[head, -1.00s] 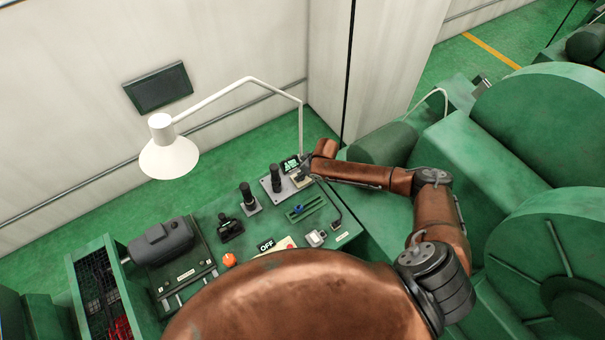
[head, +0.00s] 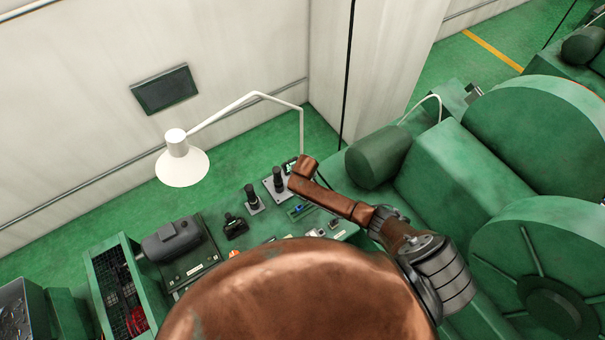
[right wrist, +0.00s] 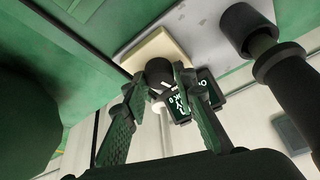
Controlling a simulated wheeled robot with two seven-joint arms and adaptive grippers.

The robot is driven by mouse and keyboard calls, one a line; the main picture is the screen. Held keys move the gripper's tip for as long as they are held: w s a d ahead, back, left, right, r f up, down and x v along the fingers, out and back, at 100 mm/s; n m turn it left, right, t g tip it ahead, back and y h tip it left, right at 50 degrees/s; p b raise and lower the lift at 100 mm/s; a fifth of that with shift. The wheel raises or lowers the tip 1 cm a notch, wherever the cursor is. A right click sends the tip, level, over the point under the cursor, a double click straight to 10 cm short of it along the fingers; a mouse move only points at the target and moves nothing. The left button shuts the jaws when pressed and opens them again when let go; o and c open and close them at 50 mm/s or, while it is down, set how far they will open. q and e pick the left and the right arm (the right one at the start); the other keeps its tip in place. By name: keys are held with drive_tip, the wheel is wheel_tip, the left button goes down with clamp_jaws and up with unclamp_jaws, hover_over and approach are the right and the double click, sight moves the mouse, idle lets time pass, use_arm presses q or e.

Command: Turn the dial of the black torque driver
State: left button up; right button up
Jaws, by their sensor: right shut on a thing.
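A black dial (right wrist: 160,72) with white marks sits on a cream block (right wrist: 158,50) in the right wrist view. The green-padded fingers of my right gripper (right wrist: 159,80) stand on either side of it, shut on it. A black upright tool (right wrist: 262,55) with a thick collar stands beside it on a grey plate; it also shows in the head view (head: 279,180). I cannot tell whether the dial belongs to it. In the head view my right wrist hides the dial and its block. My left gripper is not in view.
Other upright black tools (head: 251,193) stand to the left on the green bench. A white lamp (head: 182,165) overhangs the bench's far side. Large green machinery (head: 470,160) fills the right.

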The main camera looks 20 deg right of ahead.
drive_tip(key=shift+m+h, duration=0.5)
drive_tip(key=shift+m, duration=0.7)
drive_tip(key=shift+p, duration=0.3)
drive_tip(key=o, duration=1.1)
drive_tip(key=shift+o, duration=0.2)
drive_tip(key=v, duration=1.2)
drive_tip(key=shift+w, duration=0.15)
